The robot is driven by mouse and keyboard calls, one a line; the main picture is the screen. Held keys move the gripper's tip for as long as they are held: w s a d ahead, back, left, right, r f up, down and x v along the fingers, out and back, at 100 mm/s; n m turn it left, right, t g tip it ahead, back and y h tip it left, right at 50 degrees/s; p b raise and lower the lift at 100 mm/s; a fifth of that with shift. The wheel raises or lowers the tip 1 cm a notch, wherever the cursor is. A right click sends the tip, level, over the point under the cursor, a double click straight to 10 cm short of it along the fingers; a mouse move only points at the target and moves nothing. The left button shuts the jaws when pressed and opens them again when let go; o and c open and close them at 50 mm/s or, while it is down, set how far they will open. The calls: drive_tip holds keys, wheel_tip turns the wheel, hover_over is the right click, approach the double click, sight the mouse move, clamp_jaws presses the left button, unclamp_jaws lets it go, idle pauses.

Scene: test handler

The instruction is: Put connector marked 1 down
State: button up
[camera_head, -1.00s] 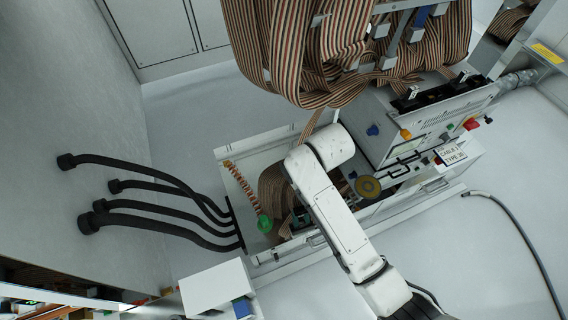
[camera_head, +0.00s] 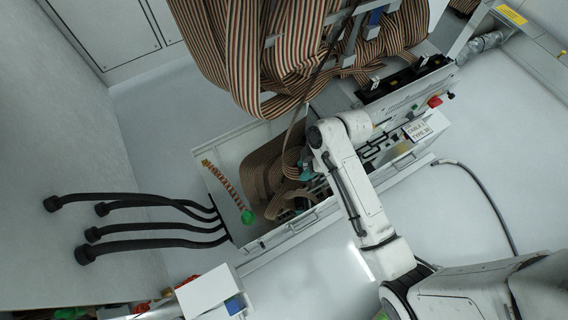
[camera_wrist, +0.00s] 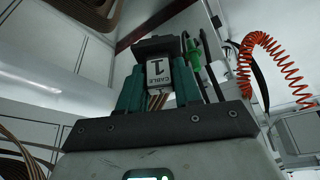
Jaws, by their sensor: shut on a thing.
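The connector marked 1 (camera_wrist: 157,72) is a dark plug with a white label reading "CABLE 1", with striped ribbon wires below the label. In the wrist view it sits between the green fingers of my gripper (camera_wrist: 156,90), which is shut on it. In the head view my gripper (camera_head: 306,172) is over the open tray (camera_head: 222,185) of the test handler, near the coiled striped ribbon cable (camera_head: 265,165). The connector itself is hard to make out there, hidden by my arm and cable.
Large striped cable bundles (camera_head: 275,50) hang above. A machine block with a "TYPE" sign (camera_head: 417,130) stands to the right. An orange coiled cord with a green end (camera_head: 248,217) lies in the tray. Black hoses (camera_head: 150,235) run at left. Open floor lies right.

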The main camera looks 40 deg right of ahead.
drive_tip(key=shift+s+d+r, duration=0.1)
drive_tip(key=shift+s+d, duration=0.05)
drive_tip(key=shift+s, duration=0.2)
drive_tip(key=shift+w+d+f+n, duration=0.15)
drive_tip(key=shift+d+f+n, duration=0.05)
drive_tip(key=shift+f+n, duration=0.1)
drive_tip(key=w+d+f+b, duration=0.2)
drive_tip(key=w+f, duration=0.1)
drive_tip(key=w+d+f+b, duration=0.2)
drive_tip(key=w+f+b, duration=0.1)
drive_tip(key=w, duration=0.1)
drive_tip(key=w+d+f+b, duration=0.2)
drive_tip(key=w+f+b, duration=0.1)
drive_tip(key=w, duration=0.1)
drive_tip(key=shift+d, duration=0.1)
drive_tip(key=shift+w+f+b, duration=0.15)
drive_tip(key=shift+b, duration=0.2)
wheel_tip(320, 180, down, 3)
drive_tip(key=shift+w+d+f+b, duration=0.1)
drive_tip(key=shift+d+f+b, duration=0.05)
drive_tip(key=shift+b, duration=0.7)
